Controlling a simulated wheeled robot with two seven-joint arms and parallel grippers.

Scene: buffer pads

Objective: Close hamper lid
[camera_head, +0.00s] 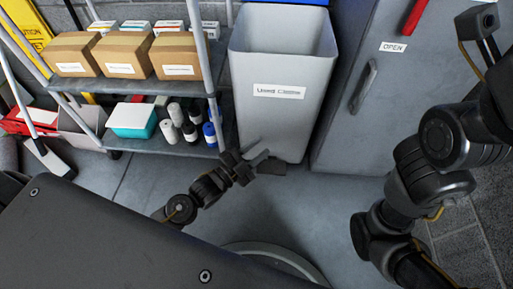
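The hamper (278,115) is a tall light-grey bin with a white label on its front. It stands at the back centre, and its top is open. A blue strip (290,2) shows at the top picture edge behind the rim; it may be the raised lid, but most of it is out of view. My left gripper (266,161) is low in front of the hamper's base, with its two fingers apart and nothing seen between them. My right arm rises along the right side; the dark part at its upper end (478,22) does not clearly show its fingers.
A shelf rack (152,88) with cardboard boxes, bottles and a teal-and-white box stands left of the hamper. A grey cabinet (345,120) with a handle and an "OPEN" label stands close on its right. Grey floor is free in front.

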